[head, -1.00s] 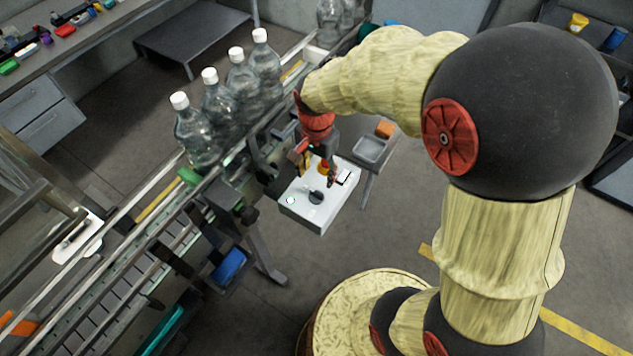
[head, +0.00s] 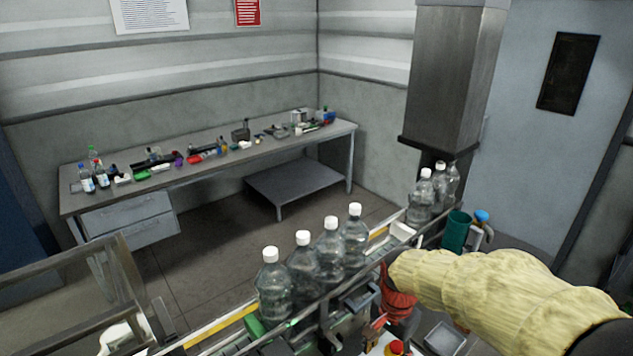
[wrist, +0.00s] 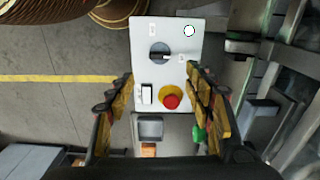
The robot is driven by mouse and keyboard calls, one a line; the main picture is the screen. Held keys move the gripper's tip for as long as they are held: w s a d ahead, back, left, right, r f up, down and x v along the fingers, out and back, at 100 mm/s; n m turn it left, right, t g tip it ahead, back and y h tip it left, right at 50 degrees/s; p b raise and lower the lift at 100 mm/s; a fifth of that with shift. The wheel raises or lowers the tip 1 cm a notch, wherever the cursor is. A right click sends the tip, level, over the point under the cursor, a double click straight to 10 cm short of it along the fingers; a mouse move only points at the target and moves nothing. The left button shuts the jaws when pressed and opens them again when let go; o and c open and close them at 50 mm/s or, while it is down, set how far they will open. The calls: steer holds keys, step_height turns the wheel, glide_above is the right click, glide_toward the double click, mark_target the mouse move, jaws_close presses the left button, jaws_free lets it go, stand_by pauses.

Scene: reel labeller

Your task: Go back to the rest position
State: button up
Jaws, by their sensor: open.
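My gripper (wrist: 158,78) is open and empty in the wrist view, with one padded finger on each side of the picture. I cannot tell the exact gap from the fingers to the box.
A conveyor (head: 215,330) carries several clear bottles (head: 303,265) with white caps beside my arm. A green cup (head: 456,231) stands near its far end. A cluttered workbench (head: 225,170) lines the back wall.

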steer(key=s+r+n+t+b, duration=0.2)
steer(key=s+n+t+b, duration=0.3)
steer(key=s+n+b, duration=0.5)
steer(key=s+b, duration=0.4)
steer(key=shift+s+d+r+t, duration=0.15)
steer(key=shift+s+r+t, duration=0.1)
steer(key=shift+r+t, duration=0.05)
stand_by(0.4)
